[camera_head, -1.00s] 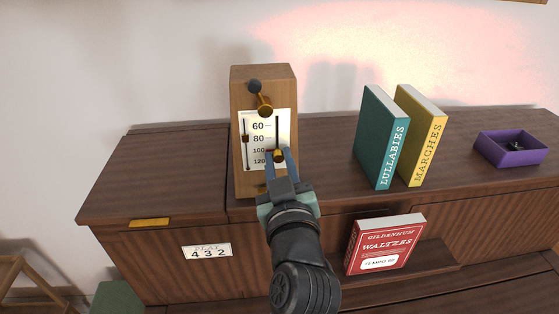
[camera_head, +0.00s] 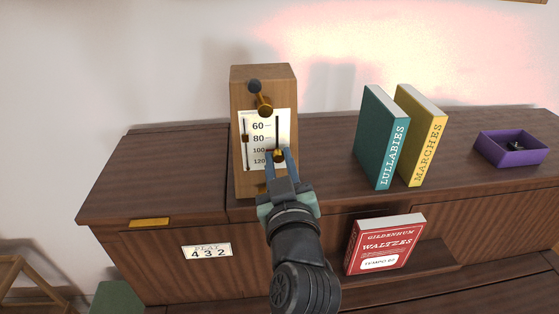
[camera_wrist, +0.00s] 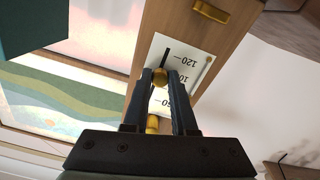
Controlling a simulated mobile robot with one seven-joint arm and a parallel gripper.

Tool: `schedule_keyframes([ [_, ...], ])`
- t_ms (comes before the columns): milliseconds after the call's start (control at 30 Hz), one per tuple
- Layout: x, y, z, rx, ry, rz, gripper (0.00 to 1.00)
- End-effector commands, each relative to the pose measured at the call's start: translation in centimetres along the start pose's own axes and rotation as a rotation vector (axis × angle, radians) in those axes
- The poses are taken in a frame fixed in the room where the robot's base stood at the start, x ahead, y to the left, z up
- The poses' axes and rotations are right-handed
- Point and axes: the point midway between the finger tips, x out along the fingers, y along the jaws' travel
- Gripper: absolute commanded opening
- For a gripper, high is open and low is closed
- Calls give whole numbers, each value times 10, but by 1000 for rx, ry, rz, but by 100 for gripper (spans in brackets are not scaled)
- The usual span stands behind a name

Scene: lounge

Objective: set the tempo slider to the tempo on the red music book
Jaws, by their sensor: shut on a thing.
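The wooden metronome-like box (camera_head: 262,182) stands on the cabinet, with a white scale card reading 60, 80, 100 and 120 from top to bottom. The brass tempo slider knob (camera_head: 278,155) sits low in its dark slot, near the 100 to 120 part. My gripper (camera_head: 279,158) is shut on this knob; the wrist view shows both fingers around the knob (camera_wrist: 160,77), with the scale upside down. The red music book (camera_head: 385,244), "Waltzes", leans on a lower shelf. Its white label says "TEMPO" and a number too small to read surely.
A teal book (camera_head: 382,140) and a yellow book (camera_head: 422,138) stand upright to the right. A purple tray (camera_head: 511,152) holds a small dark item. A brass knob (camera_head: 264,104) with a dark ball sits above the scale. A "PLAY 432" card (camera_head: 206,251) is on the cabinet front.

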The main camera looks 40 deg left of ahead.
Motion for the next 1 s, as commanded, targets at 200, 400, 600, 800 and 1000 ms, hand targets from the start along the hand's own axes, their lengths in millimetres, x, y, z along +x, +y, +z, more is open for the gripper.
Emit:
schedule_keyframes([
  [200, 0, 0, 0, 0, -1, 0, 0],
  [400, 0, 3, -10, -2, 2, 1, 0],
  [600, 0, 14, -47, -3, 3, 3, 0],
  [800, 0, 14, -54, -1, 3, 1, 0],
  [1000, 0, 15, -56, -2, 9, 3, 34],
])
